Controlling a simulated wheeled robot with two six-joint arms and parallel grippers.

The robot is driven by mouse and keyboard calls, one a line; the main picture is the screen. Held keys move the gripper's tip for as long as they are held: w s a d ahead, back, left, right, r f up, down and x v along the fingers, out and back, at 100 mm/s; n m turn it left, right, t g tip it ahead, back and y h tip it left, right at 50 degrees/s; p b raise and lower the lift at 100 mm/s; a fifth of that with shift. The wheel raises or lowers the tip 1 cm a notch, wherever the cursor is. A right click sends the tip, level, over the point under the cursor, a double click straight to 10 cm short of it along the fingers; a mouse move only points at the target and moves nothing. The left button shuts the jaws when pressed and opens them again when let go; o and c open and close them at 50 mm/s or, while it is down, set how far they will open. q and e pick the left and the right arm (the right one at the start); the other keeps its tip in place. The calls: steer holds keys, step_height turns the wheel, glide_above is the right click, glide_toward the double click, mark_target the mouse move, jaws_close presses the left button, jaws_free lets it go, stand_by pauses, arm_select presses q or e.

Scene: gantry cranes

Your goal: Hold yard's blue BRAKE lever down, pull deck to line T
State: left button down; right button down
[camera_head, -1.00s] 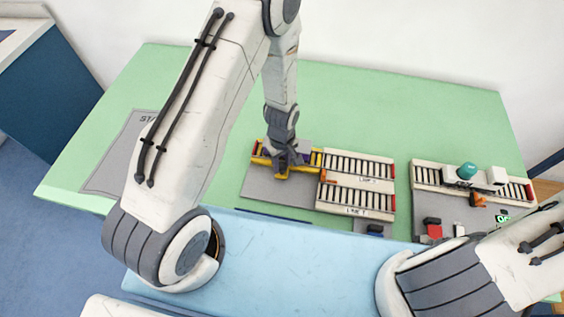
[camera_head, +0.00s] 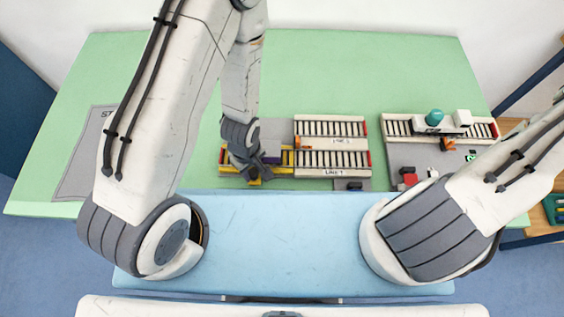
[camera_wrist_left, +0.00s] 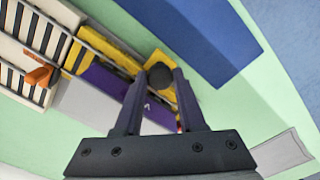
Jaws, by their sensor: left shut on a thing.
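The yellow deck (camera_head: 282,168) carries a purple block (camera_wrist_left: 108,92) and sits at the left end of the lower roller line (camera_head: 340,160). That line's label seems to read LINE T. My left gripper (camera_head: 255,178) is over the deck's near side. In the left wrist view its fingers (camera_wrist_left: 160,85) are shut on a dark round knob (camera_wrist_left: 160,75) at the deck's yellow end. A small dark block (camera_head: 354,186) on a grey panel stands below the lower line; I cannot tell whether it is the blue BRAKE lever. My right gripper is out of view.
An upper roller line (camera_head: 325,128) lies behind the lower one, with an orange piece (camera_head: 297,143) at its left. The green table (camera_head: 330,70) is clear behind.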

arm_select(q)
steer(key=shift+c, duration=2.4)
jaws_free()
steer(key=shift+s, duration=0.15)
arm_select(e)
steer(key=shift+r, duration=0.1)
arm_select(q)
steer(key=shift+r+p, duration=0.9)
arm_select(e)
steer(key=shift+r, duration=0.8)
arm_select(q)
steer(key=shift+r+p, duration=0.3)
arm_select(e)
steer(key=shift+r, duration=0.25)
arm_select(q)
steer(key=r+p, duration=0.1)
steer(key=p, duration=0.1)
steer(key=d+r+p, duration=0.1)
steer(key=r, duration=0.1)
steer(key=shift+r+p, duration=0.3)
steer(key=shift+p, duration=0.05)
steer(key=shift+f+b, duration=0.6)
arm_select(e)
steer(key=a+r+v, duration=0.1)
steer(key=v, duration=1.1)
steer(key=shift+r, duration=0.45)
